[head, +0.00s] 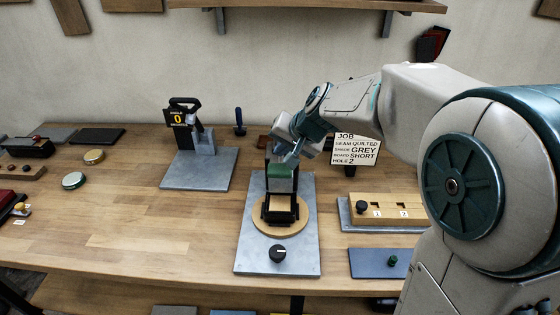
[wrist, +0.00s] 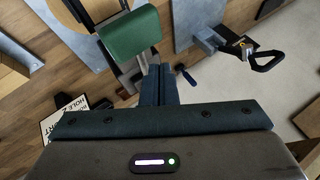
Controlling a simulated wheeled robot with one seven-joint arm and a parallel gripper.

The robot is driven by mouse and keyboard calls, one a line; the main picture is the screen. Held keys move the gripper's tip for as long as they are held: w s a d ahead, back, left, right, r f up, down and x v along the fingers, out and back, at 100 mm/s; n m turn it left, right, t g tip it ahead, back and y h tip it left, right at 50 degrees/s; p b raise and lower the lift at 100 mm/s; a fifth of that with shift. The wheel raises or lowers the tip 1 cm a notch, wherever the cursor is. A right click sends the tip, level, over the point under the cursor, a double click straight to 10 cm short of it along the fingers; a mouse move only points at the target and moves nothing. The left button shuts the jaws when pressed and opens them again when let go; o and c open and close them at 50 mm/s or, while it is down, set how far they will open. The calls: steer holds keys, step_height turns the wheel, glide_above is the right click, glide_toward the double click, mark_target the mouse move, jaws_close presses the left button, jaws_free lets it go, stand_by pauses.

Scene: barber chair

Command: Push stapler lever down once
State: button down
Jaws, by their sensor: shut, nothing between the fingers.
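A device with a black loop-shaped lever (head: 184,104) stands on a grey plate (head: 215,176) at the back left. I take it to be the stapler. Its lever is raised, and its dark sign shows a yellow 0. The lever also shows at the right of the wrist view (wrist: 268,62). My gripper (head: 290,153) is shut and empty. It is to the right of the lever and apart from it, close to the green pad of a small chair. In the wrist view the closed fingers (wrist: 158,80) point toward the green pad; whether they touch it is unclear.
The green pad (head: 281,180) tops a black chair frame on a round wooden disc (head: 259,222), with a black knob (head: 277,253) in front. A job card (head: 357,150) and numbered wooden block (head: 385,208) stand right. A blue-handled tool (head: 240,122) stands between stapler and gripper.

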steer(key=r+p, duration=0.2)
steer(key=r, duration=0.1)
steer(key=r+p, duration=0.1)
steer(key=shift+w+r, duration=0.35)
steer(key=shift+w, duration=0.05)
stand_by(0.4)
steer(key=s+d+f+n+g+h, duration=0.1)
steer(key=s+d+f+h, duration=0.1)
steer(key=s+d, duration=0.5)
steer(key=s+d+f+n+g+h, duration=0.1)
steer(key=s+d, duration=0.7)
steer(key=s, duration=1)
steer(key=shift+s+f+n+g+h, duration=0.35)
steer(key=shift+f+h, duration=0.2)
steer(key=shift+h, duration=0.45)
steer(key=shift+w, duration=0.15)
